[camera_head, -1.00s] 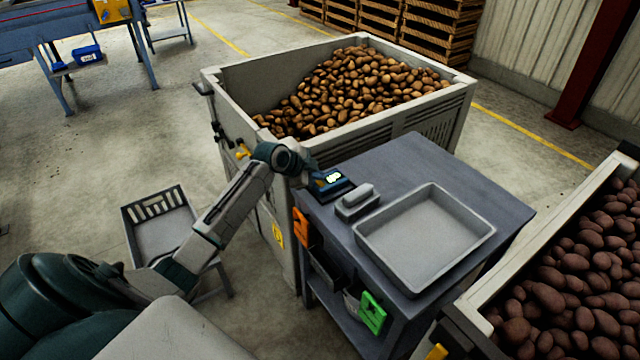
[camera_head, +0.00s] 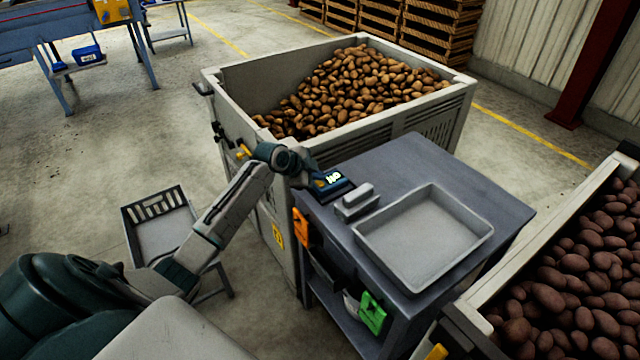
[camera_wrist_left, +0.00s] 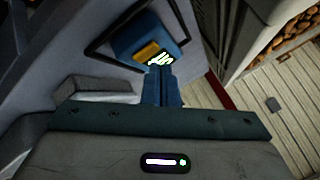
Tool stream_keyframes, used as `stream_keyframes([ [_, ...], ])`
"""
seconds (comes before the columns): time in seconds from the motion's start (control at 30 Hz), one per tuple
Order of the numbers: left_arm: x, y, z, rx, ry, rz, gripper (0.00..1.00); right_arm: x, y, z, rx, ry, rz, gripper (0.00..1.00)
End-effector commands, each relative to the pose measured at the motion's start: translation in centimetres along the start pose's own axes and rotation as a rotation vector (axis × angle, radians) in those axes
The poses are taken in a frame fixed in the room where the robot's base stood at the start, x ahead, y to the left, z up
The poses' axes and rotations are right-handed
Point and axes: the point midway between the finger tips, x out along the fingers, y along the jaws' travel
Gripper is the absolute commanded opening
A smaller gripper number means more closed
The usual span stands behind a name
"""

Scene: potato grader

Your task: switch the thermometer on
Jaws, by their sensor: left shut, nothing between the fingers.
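The thermometer (camera_head: 345,186) is a small dark-blue device near the left end of the grey table. Its display is lit with white characters. In the left wrist view the thermometer (camera_wrist_left: 130,38) shows a yellow patch beside the lit display. My left gripper (camera_head: 308,180) is at its left side, partly hidden by its own wrist in the head view. In the left wrist view the shut, empty fingers (camera_wrist_left: 160,74) point at the thermometer and overlap the display's lower edge. I cannot tell whether they touch it. My right gripper is not in view.
The grey table (camera_head: 420,160) also carries a small grey block (camera_head: 354,203) and a shallow grey tray (camera_head: 425,235). A big potato bin (camera_head: 400,130) stands behind, close to my left gripper. Another potato container (camera_head: 540,250) is at right. Orange (camera_head: 301,228) and green (camera_head: 373,314) items hang on the table's side.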

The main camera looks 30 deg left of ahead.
Motion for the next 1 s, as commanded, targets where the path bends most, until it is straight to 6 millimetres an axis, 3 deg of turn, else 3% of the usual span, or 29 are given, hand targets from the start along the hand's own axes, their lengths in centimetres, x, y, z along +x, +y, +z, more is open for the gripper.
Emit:
stream_keyframes([
  [1.0, 0.63, 0.48, 0.45, 0.0, 0.0, 0.0, 0.0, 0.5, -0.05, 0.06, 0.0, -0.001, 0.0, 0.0],
])
